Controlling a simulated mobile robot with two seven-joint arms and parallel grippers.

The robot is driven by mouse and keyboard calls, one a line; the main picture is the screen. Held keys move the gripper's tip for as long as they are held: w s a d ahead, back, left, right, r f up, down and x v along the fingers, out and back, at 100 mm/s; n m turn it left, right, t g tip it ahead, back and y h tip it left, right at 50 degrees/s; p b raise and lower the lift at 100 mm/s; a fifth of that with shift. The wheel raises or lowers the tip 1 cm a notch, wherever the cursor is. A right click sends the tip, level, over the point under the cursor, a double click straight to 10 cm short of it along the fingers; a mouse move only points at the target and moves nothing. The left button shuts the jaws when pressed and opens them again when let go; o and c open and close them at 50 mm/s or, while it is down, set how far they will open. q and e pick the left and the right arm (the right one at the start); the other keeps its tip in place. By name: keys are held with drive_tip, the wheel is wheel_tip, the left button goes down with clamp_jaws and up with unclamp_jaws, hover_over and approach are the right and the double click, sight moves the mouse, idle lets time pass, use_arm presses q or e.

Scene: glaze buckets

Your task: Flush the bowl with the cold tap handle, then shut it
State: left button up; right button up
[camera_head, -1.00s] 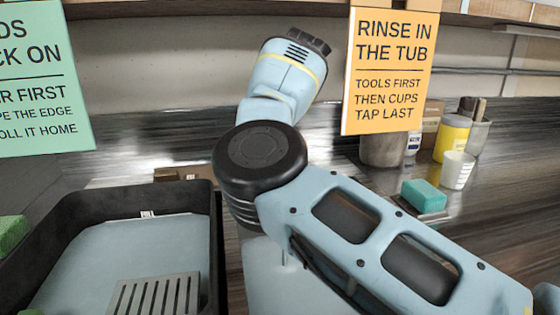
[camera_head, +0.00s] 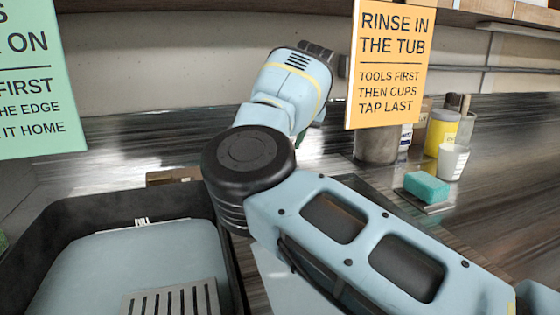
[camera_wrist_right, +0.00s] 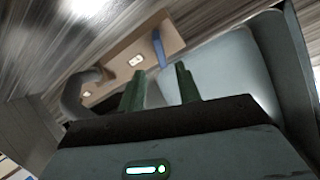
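A blue handle (camera_wrist_right: 158,47) stands on a tan wooden board (camera_wrist_right: 118,63) in the right wrist view; I take it for the cold tap handle. A grey curved spout (camera_wrist_right: 72,95) is at the board's left. My right gripper (camera_wrist_right: 160,87) has its two green fingers apart with nothing between them, and the blue handle shows beyond them. In the head view my right arm hides most of the tap area; a bit of brown board (camera_head: 160,178) shows left of the arm. I cannot make out the bowl. My left gripper is not in view.
A dark-rimmed tub (camera_head: 100,208) with a slotted grey grate (camera_head: 172,300) is at lower left. A teal sponge (camera_head: 427,187), white cup (camera_head: 453,162), yellow jar (camera_head: 441,130) and grey pot (camera_head: 377,147) stand on the right. An orange sign (camera_head: 390,65) and a green sign (camera_head: 38,75) hang behind.

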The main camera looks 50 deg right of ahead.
drive_tip(key=shift+b+x, duration=0.3)
drive_tip(key=shift+x, duration=3.65)
clamp_jaws()
